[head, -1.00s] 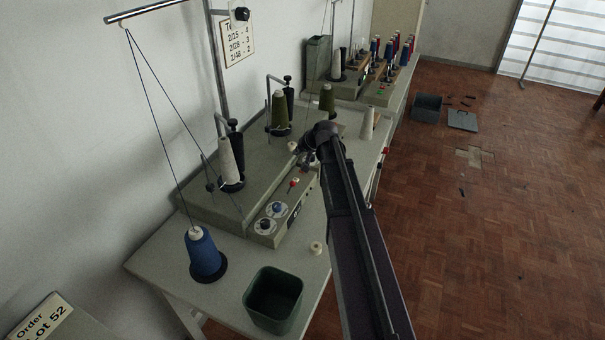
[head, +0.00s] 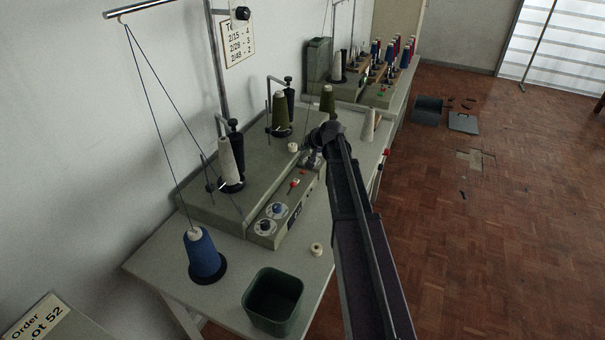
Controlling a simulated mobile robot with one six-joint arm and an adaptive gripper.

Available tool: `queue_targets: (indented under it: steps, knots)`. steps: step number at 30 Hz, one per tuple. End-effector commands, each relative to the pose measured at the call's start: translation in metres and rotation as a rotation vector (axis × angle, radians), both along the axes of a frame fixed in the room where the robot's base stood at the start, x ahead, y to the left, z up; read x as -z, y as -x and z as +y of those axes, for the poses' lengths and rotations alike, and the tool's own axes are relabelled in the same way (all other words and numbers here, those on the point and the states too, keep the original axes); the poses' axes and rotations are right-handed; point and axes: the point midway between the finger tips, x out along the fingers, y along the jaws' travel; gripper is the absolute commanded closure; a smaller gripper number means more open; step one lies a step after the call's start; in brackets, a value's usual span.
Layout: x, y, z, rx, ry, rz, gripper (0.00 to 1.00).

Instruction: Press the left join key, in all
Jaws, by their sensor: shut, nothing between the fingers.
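The grey-green machine (head: 220,205) stands on the near table against the wall. Its front panel has two round dials (head: 270,219), a small red-tipped lever (head: 293,185) and a dark display. I cannot make out a left join key; the part of the panel by my arm's end is small and partly covered. My gripper (head: 313,151) is at the far end of my arm, over the right end of the panel. It is dark and small, with its fingers shut and empty. I cannot tell whether it touches anything.
A blue thread cone (head: 204,257) and a dark green bin (head: 273,301) stand at the table's near end. A small white spool (head: 316,249) lies near the front edge. White and olive cones rise from the machine.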

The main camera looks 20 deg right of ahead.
Motion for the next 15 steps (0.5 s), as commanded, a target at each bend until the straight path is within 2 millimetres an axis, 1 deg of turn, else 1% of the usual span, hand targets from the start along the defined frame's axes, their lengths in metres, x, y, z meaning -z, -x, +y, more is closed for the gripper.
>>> queue_targets:
  steps: [1, 15]
  knots:
    - [0.007, 0.0, 0.0, 0.0, 0.0, 0.0, 1.0]
    - [0.045, 0.0, -0.001, 0.001, 0.0, 0.001, 1.0]
